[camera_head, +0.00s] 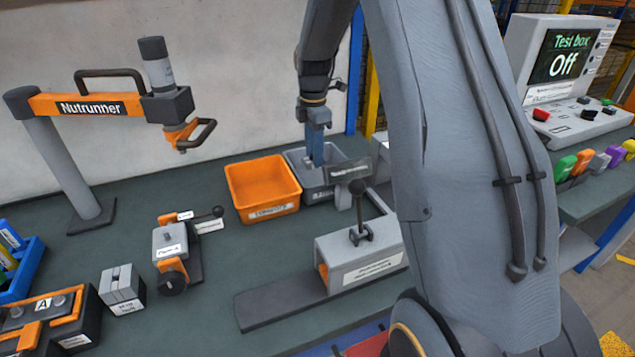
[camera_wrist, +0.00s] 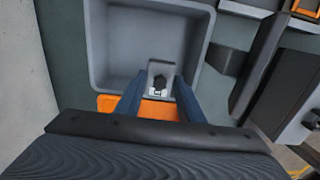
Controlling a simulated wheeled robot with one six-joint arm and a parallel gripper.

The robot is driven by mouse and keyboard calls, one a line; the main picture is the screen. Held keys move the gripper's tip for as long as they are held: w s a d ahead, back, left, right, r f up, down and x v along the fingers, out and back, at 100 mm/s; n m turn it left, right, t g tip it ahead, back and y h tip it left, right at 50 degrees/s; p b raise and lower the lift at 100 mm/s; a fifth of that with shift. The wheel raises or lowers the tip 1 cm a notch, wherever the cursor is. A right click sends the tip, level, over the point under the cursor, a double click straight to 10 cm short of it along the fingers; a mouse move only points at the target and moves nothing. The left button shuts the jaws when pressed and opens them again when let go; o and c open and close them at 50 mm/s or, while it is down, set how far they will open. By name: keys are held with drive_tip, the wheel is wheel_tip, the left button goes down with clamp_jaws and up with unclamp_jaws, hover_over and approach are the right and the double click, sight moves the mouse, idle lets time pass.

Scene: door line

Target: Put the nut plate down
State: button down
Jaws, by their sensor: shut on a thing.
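My gripper (camera_head: 316,158) points down over the grey bin at the back of the bench. In the wrist view its two blue fingers (camera_wrist: 160,94) are shut on the nut plate (camera_wrist: 161,70), a small grey plate with a dark nut on it. The plate shows against the inside of the grey bin (camera_wrist: 96,45), near the bin's lower edge in that view. The grey bin (camera_head: 296,156) is partly hidden by my arm in the head view. I cannot tell whether the plate touches the bin.
An orange bin (camera_head: 262,187) stands directly left of the grey bin. A grey fixture with a black-knobbed lever (camera_head: 358,250) stands in front. The nutrunner (camera_head: 90,104) and a small clamp fixture (camera_head: 172,245) are to the left. A test box (camera_head: 570,60) reads Off at right.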

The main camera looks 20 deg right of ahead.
drive_tip(key=shift+f+p, duration=1.05)
drive_tip(key=shift+f, duration=3.25)
drive_tip(key=shift+f, duration=0.2)
drive_tip(key=c, duration=1.2)
unclamp_jaws()
drive_tip(key=shift+r, duration=0.1)
wheel_tip(320, 180, up, 12)
drive_tip(key=b, duration=0.3)
drive_tip(key=shift+r, duration=0.1)
